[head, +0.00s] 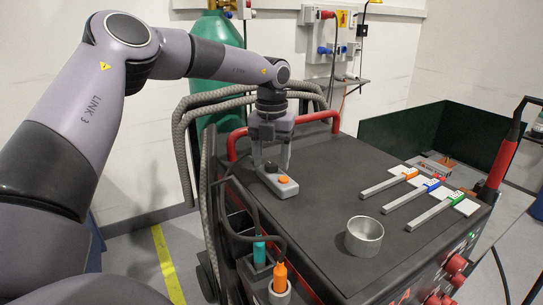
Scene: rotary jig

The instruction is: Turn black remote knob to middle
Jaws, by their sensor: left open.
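A small grey remote (289,187) lies on the dark top of the cart, near its left edge. An orange knob (284,180) is on its near end. The black knob (271,167) is on its far end, small and partly shaded by my gripper. My left gripper (272,166) points down over the far end of the remote, with its fingers apart on either side of the black knob. Whether a finger touches the knob or the remote I cannot tell. The knob's pointing direction is too small to read. My right gripper is out of view.
A metal cup (364,237) stands on the cart top (320,215) to the right of the remote. Several grey bars with coloured blocks (411,174) lie further right. A red rail (318,117) runs behind, and hoses (185,130) hang at the left. The middle of the top is clear.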

